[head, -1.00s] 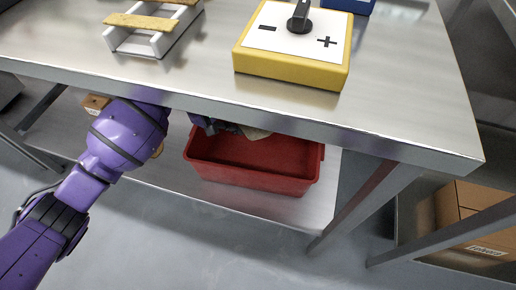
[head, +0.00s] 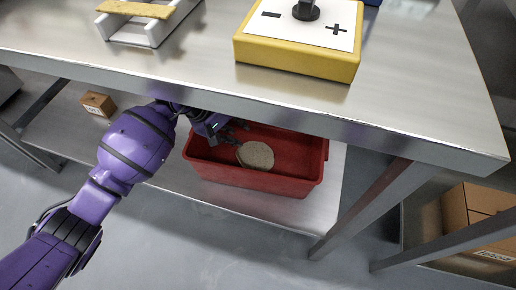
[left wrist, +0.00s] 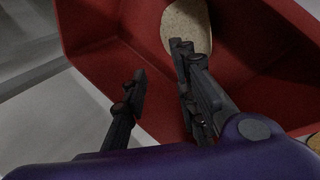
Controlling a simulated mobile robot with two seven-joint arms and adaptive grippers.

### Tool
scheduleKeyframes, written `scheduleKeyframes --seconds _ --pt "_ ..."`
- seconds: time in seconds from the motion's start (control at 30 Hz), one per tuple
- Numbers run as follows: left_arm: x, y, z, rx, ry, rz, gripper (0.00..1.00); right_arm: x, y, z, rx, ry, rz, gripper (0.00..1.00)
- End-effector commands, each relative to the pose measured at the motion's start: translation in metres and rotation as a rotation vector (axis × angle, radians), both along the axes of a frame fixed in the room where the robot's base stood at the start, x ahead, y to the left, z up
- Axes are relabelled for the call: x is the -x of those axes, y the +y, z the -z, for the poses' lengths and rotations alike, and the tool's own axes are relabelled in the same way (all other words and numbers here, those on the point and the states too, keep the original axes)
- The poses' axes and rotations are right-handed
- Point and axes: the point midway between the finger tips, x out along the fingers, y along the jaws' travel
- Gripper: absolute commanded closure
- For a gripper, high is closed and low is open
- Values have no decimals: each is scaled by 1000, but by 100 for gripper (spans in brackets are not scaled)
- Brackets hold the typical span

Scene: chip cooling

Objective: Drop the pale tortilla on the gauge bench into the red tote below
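The pale tortilla (head: 255,155), a speckled tan disc, shows at the red tote (head: 250,178) on the low shelf under the bench. In the head view it overlaps the tote's front wall; I cannot tell whether it rests or is still falling. It also shows in the left wrist view (left wrist: 185,24), beyond my fingers and within the tote's red walls (left wrist: 110,22). My left gripper (left wrist: 160,68) is open, its dark fingers apart with nothing between them. In the head view the gripper (head: 236,134) is over the tote, partly under the bench edge. My right gripper is not in view.
The steel bench top (head: 200,70) overhangs the tote and my left arm. On it stand a yellow block with plus and minus marks (head: 300,55) and a white rack (head: 150,30). A small brown box (head: 98,104) is on the shelf at left. Cartons (head: 480,210) stand at right.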

Motion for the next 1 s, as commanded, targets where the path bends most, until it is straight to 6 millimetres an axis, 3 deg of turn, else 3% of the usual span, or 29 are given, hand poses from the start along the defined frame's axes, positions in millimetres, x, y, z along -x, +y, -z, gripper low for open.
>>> scheduleKeyframes --seconds 0.33,0.7,1.0 --pt "2 7 -10 -1 -3 -1 73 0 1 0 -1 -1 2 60" --pt "21 44 -73 -4 -3 0 73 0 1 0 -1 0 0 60" --pt "30 58 -99 0 2 0 73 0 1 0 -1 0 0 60"
